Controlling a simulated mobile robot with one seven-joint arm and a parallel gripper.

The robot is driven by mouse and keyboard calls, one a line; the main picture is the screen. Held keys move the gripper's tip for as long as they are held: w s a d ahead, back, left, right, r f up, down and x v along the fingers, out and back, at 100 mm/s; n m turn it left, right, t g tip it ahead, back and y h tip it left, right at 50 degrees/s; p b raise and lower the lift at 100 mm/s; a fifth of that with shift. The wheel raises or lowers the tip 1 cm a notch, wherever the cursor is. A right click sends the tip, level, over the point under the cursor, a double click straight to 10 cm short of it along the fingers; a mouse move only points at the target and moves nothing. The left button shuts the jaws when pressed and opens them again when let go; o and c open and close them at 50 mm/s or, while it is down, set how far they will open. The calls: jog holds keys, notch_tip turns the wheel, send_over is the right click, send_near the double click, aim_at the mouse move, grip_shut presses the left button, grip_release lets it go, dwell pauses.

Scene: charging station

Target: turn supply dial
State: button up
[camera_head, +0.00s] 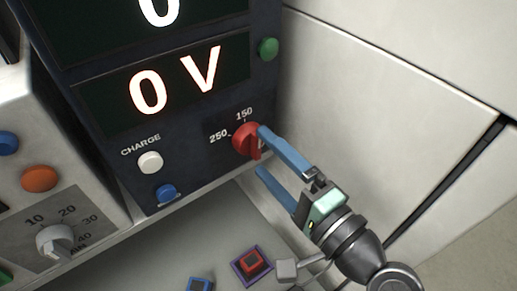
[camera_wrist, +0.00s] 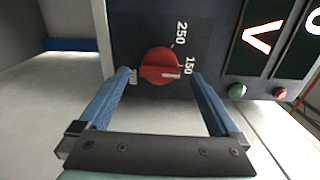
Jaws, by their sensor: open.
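My gripper (camera_head: 261,150) has blue fingers and is open. In the wrist view its fingertips (camera_wrist: 161,75) are spread on either side of the dial, with nothing held. I cannot tell whether either finger touches the dial.
A white CHARGE button (camera_head: 150,162), a blue switch (camera_head: 166,194) and a green button (camera_head: 268,48) are on the same panel. A pale box with a grey knob (camera_head: 55,240) stands at left. A light wall (camera_head: 390,100) is close on the right.

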jog(key=b+v, duration=0.1)
jog(key=v, duration=0.8)
jog(key=shift+s+d+b, duration=0.15)
jog(key=shift+s+b, duration=0.1)
jog(key=shift+b, duration=0.05)
